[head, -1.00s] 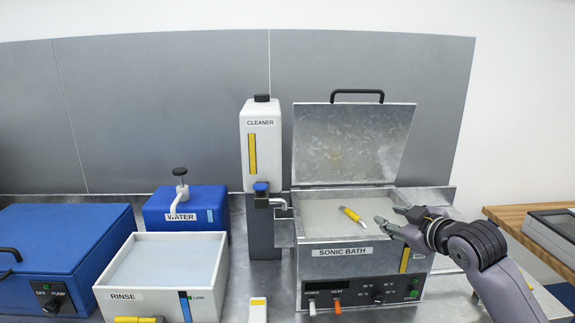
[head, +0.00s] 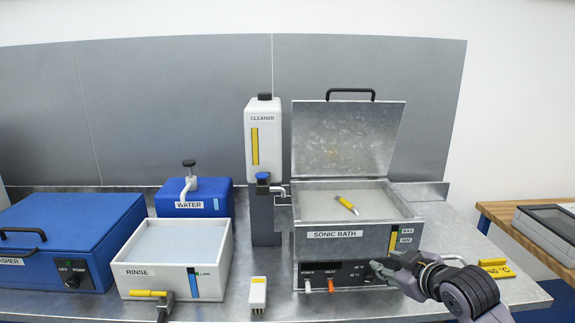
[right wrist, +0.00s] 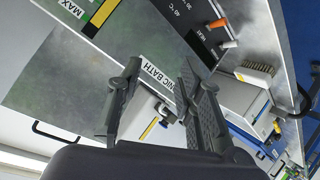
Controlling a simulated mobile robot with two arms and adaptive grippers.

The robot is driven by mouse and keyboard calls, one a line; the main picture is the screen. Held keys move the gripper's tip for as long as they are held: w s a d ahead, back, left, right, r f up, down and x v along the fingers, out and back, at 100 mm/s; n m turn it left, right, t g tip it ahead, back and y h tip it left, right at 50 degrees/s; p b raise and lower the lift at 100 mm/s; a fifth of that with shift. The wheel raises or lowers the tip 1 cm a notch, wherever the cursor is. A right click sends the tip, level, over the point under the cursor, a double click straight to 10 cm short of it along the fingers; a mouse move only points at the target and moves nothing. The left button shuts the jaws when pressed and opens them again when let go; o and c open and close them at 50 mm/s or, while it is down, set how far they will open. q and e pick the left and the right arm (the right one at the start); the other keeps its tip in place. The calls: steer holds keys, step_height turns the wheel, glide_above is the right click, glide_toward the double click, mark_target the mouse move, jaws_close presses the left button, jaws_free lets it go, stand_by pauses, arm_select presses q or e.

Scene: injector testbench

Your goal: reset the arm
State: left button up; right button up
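My right gripper (head: 378,270) is in front of the sonic bath's control panel, near its right side. In the right wrist view (right wrist: 162,85) its two fingers are apart with nothing between them. The sonic bath (head: 318,250) stands with its lid (head: 348,140) raised. A yellow and grey injector-like piece (head: 347,205) lies inside the bath, away from the gripper. My left gripper is not in view.
A cleaner bottle (head: 264,140) stands left of the bath. A rinse basin (head: 150,285), a blue water container (head: 205,200) and a blue washer (head: 65,230) are farther left. A wooden table (head: 500,215) is at right.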

steer(key=s+a+f+m+g+h, duration=0.1)
steer(key=s+a+f+m+g, duration=0.1)
steer(key=s+f, duration=0.7)
steer(key=s+a+f+m+g, duration=0.1)
steer(key=s+a+f+g, duration=0.15)
steer(key=s+f, duration=0.75)
steer(key=s+d+f+m+g+h, duration=0.1)
steer(key=s+f+m+g, duration=0.15)
steer(key=s, duration=0.65)
steer(key=s+d+f+m+g+h, duration=0.1)
steer(key=s+f+g, duration=0.15)
steer(key=s, duration=0.75)
step_height(320, 180, down, 27)
steer(key=s, duration=0.1)
steer(key=s+d+f+g, duration=0.1)
steer(key=s+d+f, duration=0.2)
steer(key=s+f, duration=1.2)
steer(key=shift+s+f+g, duration=0.35)
steer(key=shift+s+f, duration=0.05)
steer(key=shift+s, duration=0.45)
steer(key=shift+d+n, duration=0.1)
steer(key=shift+n, duration=0.15)
